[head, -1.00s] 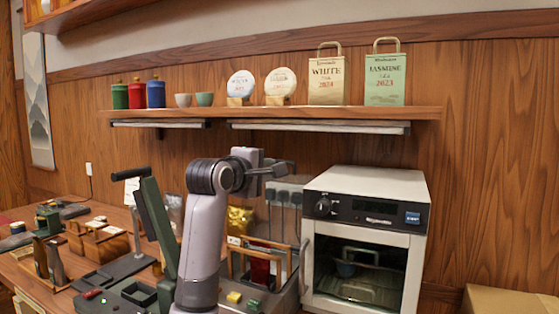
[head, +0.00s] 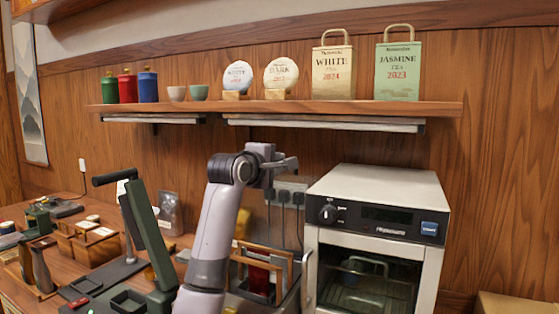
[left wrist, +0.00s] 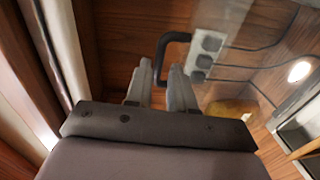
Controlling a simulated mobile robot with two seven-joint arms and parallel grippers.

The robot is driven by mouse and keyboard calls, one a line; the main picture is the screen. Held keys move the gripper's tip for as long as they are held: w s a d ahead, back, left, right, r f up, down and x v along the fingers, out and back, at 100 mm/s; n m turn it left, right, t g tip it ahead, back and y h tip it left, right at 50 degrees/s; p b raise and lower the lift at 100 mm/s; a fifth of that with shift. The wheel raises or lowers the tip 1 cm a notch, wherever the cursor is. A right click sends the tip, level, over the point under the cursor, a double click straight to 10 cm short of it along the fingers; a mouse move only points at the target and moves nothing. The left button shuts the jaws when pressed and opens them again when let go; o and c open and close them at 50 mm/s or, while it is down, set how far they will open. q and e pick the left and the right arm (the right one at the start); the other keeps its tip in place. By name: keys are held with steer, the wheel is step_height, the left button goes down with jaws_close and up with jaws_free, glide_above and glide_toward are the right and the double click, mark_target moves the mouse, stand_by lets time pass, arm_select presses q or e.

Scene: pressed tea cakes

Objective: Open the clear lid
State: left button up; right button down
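The clear lid (head: 283,222) is a faint see-through panel in front of the wall sockets in the head view, and its edges are hard to make out. It looks raised. In the left wrist view, the clear lid (left wrist: 238,75) shows as a glassy sheet with a black bent handle (left wrist: 163,48). My left gripper (head: 284,167) is at the top of the panel. My right gripper is not in view.
A white oven-like machine (head: 372,250) stands close right of my left arm. A green lever press (head: 148,238) stands to its left. The wall shelf (head: 290,108) above holds tins, cups, tea cakes and bags. Wooden frames (head: 259,273) stand below the gripper.

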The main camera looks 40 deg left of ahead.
arm_select(q)
steer(key=shift+x, duration=1.05)
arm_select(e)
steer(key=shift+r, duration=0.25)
